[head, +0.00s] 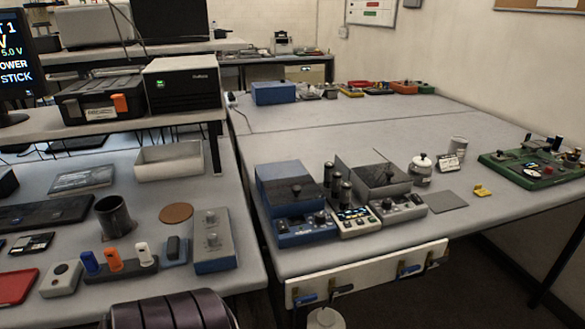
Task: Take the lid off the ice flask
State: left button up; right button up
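The lid appears seated on the body. Neither of my grippers is in the head view, so their state and distance from the flask cannot be seen.
Blue (292,187) and grey-topped (375,177) instruments stand left of the flask. A light cylinder (458,147) and labelled block (450,162) are close at its right. A grey mat (447,202) lies in front. The table behind is largely clear.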

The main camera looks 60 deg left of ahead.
aim_at(422, 161)
jog(key=u, duration=1.55)
